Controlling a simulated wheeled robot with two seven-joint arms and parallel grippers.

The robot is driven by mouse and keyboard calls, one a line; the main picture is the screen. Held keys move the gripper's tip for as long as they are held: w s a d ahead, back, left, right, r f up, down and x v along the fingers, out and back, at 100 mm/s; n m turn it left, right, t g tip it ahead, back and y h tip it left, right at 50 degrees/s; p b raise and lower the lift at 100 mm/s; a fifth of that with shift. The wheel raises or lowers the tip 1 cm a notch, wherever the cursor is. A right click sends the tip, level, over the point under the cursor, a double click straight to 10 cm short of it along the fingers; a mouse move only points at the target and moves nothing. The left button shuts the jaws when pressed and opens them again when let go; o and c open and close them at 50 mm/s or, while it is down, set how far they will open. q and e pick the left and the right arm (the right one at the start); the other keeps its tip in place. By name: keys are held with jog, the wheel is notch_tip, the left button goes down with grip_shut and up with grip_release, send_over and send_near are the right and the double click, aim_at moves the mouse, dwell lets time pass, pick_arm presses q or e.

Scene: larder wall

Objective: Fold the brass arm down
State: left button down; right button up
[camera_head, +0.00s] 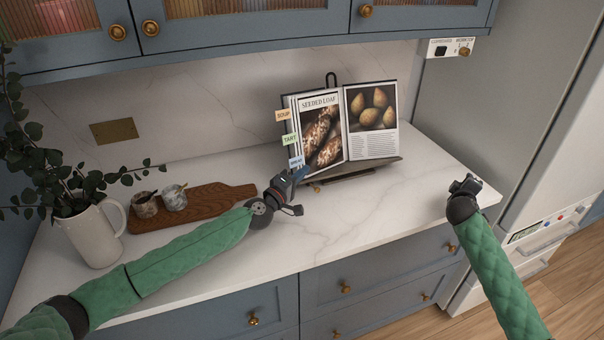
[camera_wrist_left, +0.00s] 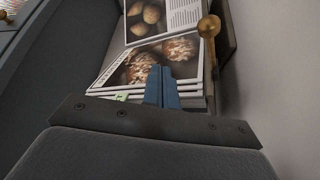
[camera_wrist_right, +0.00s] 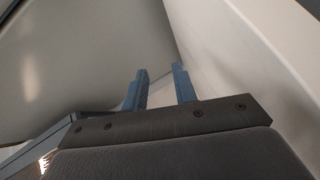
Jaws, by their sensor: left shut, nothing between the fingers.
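The brass arm (camera_wrist_left: 210,28) shows in the left wrist view as a round knob on a short stem, beside the lower edge of the open cookbook (camera_wrist_left: 185,62). In the head view a small brass piece (camera_head: 316,188) shows at the foot of the book stand (camera_head: 360,173); I cannot tell its tilt. My left gripper (camera_head: 300,173) is shut and empty, in front of the book's lower left corner. Its closed fingers (camera_wrist_left: 162,86) overlap the loaf page in the left wrist view, apart from the brass knob. My right gripper (camera_wrist_right: 161,84) is open and empty, above the counter's right end.
A wooden board (camera_head: 215,200) with two small jars and a white jug (camera_head: 95,235) with leafy stems stand at the left. The wall cabinets (camera_head: 250,28) hang overhead. A tall pale cabinet side (camera_head: 470,110) bounds the right. The counter's front middle (camera_head: 370,220) is clear.

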jog(key=s+d+f+m+g, duration=0.1)
jog(key=s+d+f+m, duration=0.1)
jog(key=d+m, duration=0.15)
jog(key=s+d+f+m+g+h, duration=0.1)
jog(key=s+d+f+m, duration=0.1)
jog(key=d, duration=0.3)
jog(key=s+d+f+m+g, duration=0.1)
jog(key=s+d+f+m, duration=0.1)
jog(key=d+m, duration=0.15)
jog(key=s+d+f+m+g+y, duration=0.1)
jog(key=s+f, duration=0.3)
jog(key=f, duration=0.4)
jog(key=s+a+f+n+g+y, duration=0.1)
jog(key=s+a+f+y, duration=0.1)
jog(key=s+a+f, duration=0.7)
jog(key=s+a+f+g+y, duration=0.15)
jog(key=s+a+f, duration=0.35)
jog(key=f, duration=0.7)
jog(key=s+a+f+n+g+y, duration=0.15)
jog(key=s+a+f, duration=0.35)
jog(key=a+f, duration=0.5)
jog(key=s+a+f+g+y+p, duration=0.1)
jog(key=s+a+f+y, duration=0.1)
jog(key=s+a+f, duration=0.7)
jog(key=s+a+f+n+g+y, duration=0.1)
jog(key=s+a+f+g, duration=0.1)
jog(key=s+a+f, duration=0.8)
jog(key=shift+s+a+f+g+y+p, duration=0.3)
jog(key=shift+s+a+y+p, duration=0.1)
jog(key=shift+s+a, duration=2.85)
